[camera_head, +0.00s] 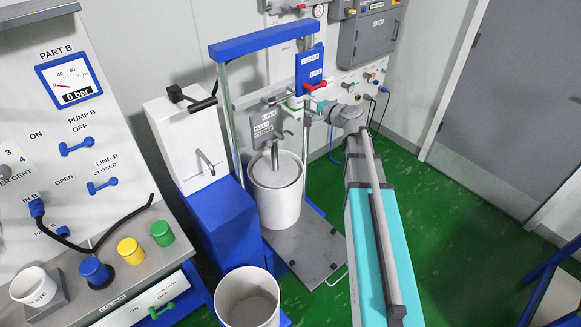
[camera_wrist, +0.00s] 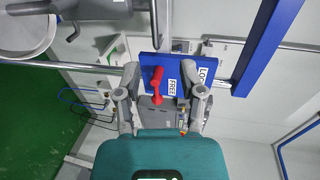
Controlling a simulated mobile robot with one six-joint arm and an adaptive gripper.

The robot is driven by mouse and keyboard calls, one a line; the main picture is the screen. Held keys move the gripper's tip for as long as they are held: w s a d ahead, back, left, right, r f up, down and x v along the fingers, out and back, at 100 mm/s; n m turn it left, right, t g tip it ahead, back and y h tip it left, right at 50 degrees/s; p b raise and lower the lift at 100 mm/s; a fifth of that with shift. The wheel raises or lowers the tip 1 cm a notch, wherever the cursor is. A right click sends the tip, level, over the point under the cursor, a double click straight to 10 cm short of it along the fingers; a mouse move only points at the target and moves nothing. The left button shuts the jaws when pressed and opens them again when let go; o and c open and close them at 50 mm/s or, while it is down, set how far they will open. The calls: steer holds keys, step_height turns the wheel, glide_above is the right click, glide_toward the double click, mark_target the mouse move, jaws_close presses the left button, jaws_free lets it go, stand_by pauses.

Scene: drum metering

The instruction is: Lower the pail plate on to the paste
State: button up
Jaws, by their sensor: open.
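The pail plate (camera_head: 287,170) is a pale grey disc on a grey shaft, at the mouth of the white pail (camera_head: 279,207) in the blue-topped press frame. The paste is hidden, so I cannot tell whether the plate touches it. A red lever (camera_head: 316,85) sits on a blue lock plate (camera_head: 309,62); the lever also shows in the wrist view (camera_wrist: 157,82), beside the word FREE. My gripper (camera_wrist: 161,72) is open, with its two fingers apart on either side of the red lever. It also shows near the lever in the head view (camera_head: 322,112).
A grey box with a bleed label (camera_head: 267,130) hangs above the pail. An empty-looking white bucket (camera_head: 247,300) stands in front. A grey base plate (camera_head: 305,248) extends below the pail. Green floor (camera_head: 440,220) lies clear to the right.

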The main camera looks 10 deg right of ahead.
steer(key=s+a+f+n+g+h, duration=0.1)
steer(key=s+a+f+n+g, duration=0.4)
steer(key=s, duration=0.3)
steer(key=s+a+f+n+g+h, duration=0.1)
steer(key=s+a+f+n+g, duration=0.3)
steer(key=s, duration=0.4)
steer(key=shift+s+a+f+n+g+h+p, duration=0.4)
steer(key=shift+a+f+g+p, duration=0.1)
steer(key=shift+f, duration=0.6)
steer(key=s+d+f+n+g+h+b, duration=0.2)
steer(key=s+f+g+h+b, duration=0.1)
steer(key=s+f, duration=0.4)
steer(key=s+h+b, duration=0.1)
steer(key=s, duration=0.2)
steer(key=shift+d+n+g+h, duration=0.3)
steer(key=shift+g, duration=0.1)
stand_by(1.5)
